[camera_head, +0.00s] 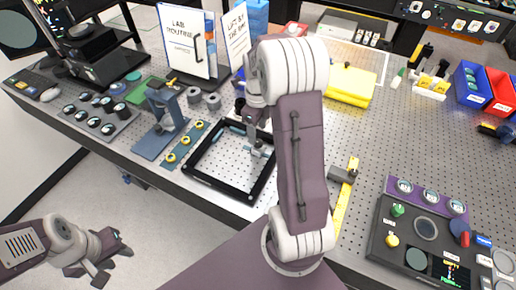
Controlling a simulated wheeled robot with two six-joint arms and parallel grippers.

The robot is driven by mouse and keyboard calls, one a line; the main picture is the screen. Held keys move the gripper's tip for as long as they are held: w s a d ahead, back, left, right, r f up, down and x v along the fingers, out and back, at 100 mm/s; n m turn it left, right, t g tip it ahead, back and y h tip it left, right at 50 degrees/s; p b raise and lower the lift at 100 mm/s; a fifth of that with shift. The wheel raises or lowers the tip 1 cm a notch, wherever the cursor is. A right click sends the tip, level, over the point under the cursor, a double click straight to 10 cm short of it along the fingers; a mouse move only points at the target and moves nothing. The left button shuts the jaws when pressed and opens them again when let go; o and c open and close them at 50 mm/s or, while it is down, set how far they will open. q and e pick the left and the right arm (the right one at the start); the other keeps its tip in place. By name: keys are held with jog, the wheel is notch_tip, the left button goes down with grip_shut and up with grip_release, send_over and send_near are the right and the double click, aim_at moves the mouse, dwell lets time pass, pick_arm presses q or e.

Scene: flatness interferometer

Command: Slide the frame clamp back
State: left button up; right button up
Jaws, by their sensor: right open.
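A black rectangular frame (192,172) lies on the perforated table, with bare table showing inside it. A bluish bar lies at its far side. I cannot tell for sure which part is the frame clamp. My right gripper (258,152) is open and points down over the right part of the frame; I cannot tell whether it touches anything. My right arm hides part of the frame's right side and the table behind. My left gripper (112,264) hangs over the floor at lower left, away from the table, and looks open and empty.
A yellow strip with a dark grey block (342,175) lies right of my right arm. A blue stand (165,110) and a strip with yellow rings (185,141) stand left of the frame. A control panel (425,235) sits at front right. The table's right middle is clear.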

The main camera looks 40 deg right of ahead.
aim_at(258, 142)
notch_tip(258, 142, down, 8)
jog(key=shift+f, duration=0.2)
jog(key=shift+d, duration=0.1)
jog(key=shift+s, duration=0.1)
jog(key=shift+c, duration=0.4)
grip_shut()
dwell(0.8)
